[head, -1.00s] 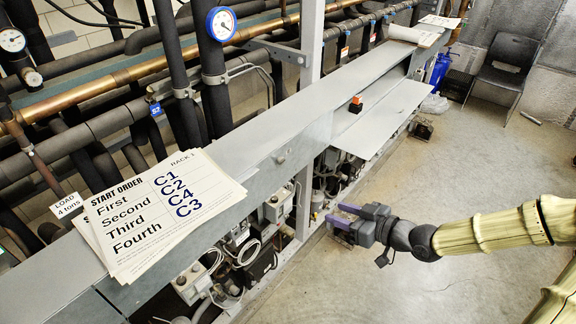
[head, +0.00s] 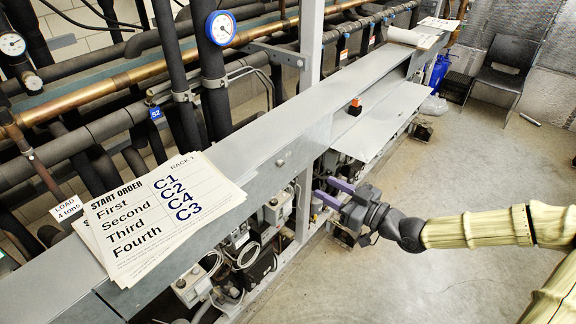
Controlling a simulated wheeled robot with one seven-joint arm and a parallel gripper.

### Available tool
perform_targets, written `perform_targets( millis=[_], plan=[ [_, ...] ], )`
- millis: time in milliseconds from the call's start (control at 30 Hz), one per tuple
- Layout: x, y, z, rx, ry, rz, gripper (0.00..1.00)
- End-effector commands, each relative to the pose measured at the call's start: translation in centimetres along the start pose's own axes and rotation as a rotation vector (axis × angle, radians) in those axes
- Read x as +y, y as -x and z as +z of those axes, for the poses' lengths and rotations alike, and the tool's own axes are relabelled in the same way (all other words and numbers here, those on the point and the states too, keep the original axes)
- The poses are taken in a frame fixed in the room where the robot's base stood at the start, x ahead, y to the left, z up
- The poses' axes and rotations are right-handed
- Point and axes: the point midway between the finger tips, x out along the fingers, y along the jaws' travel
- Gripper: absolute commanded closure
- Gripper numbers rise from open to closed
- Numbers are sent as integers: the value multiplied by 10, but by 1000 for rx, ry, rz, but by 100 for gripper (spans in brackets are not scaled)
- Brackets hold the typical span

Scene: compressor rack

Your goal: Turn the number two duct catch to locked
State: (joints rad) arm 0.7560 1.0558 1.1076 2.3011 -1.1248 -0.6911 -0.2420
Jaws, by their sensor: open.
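The long grey duct (head: 240,138) runs diagonally across the middle of the head view. A small round catch (head: 281,162) sits on its front face, right of the papers; its number and whether it is locked cannot be read. My gripper (head: 328,192) is open and empty, with two purple fingers pointing left. It is in front of the rack, below and to the right of the catch in the picture, and apart from it. I see no other catch clearly.
Start-order sheets (head: 150,215) lie on the duct at the left. A small orange-and-black object (head: 355,106) sits on the duct farther back. A grey panel (head: 383,122) juts out beside it. Clear floor (head: 450,170) lies at the right; a black chair (head: 503,70) stands behind.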

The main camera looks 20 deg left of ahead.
Motion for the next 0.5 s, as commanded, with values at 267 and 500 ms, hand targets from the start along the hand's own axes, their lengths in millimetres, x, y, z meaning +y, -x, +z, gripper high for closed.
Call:
perform_targets(
  millis=[267,500],
  plan=[
    [-1,-45,-2,1,-1,-2,59],
    [-1,-84,-2,0,-2,-2,59]
  ],
)
